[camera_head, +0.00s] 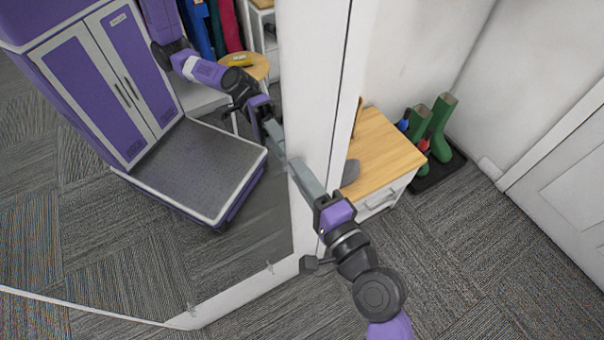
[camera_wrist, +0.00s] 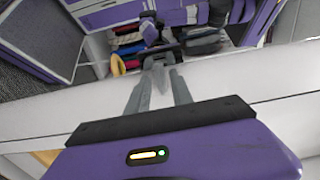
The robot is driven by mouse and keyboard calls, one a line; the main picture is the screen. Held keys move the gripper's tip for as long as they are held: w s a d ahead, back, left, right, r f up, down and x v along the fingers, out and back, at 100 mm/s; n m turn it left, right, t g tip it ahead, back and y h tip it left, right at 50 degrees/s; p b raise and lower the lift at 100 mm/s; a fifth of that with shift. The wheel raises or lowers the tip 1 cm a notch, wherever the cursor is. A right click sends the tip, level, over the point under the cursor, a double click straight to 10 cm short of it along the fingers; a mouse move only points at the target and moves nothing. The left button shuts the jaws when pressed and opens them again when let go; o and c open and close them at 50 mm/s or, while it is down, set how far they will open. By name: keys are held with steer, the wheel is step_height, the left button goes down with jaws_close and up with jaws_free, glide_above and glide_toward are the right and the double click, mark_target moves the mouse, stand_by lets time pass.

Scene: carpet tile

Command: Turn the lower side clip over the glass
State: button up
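The glass (camera_head: 150,255) is a large mirror pane in a white frame (camera_head: 312,80) and reflects my body. My gripper (camera_head: 293,165) reaches across the frame's upright side, fingertips at the glass edge. In the wrist view my gripper (camera_wrist: 161,72) points at the white frame band (camera_wrist: 60,115), with a gap between its grey fingers. I cannot make out the side clip; the fingers cover that part of the frame. Two small clips sit along the bottom edge, one left (camera_head: 192,309) and one right (camera_head: 270,267). I cannot tell whether the fingers touch anything.
Right of the frame stand a wooden-topped cabinet (camera_head: 385,150) and green boots (camera_head: 438,130) on a dark tray. A white door (camera_head: 570,195) is at the far right. Carpet (camera_head: 450,250) is clear in front. The stool and clothes at upper left show as reflections.

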steer(key=b+v, duration=0.2)
steer(key=v, duration=0.5)
steer(key=shift+s+d, duration=0.25)
steer(key=shift+s, duration=0.1)
steer(key=s+d+n+t+h, duration=0.1)
steer(key=s+d+n+h, duration=0.1)
steer(key=s+d+h, duration=0.3)
steer(key=s+d+n+t+h, duration=0.1)
steer(key=d+n+t+h, duration=0.15)
steer(key=d, duration=0.45)
steer(key=s+d+f+n+g+h, duration=0.1)
steer(key=s+d+n+g, duration=0.1)
steer(key=s, duration=0.7)
steer(key=s+d+f+n+g+h, duration=0.1)
steer(key=s+d+n, duration=0.3)
steer(key=s, duration=0.6)
steer(key=shift+d+f+g, duration=0.15)
steer(key=shift+f+g, duration=0.05)
steer(key=shift+g, duration=0.15)
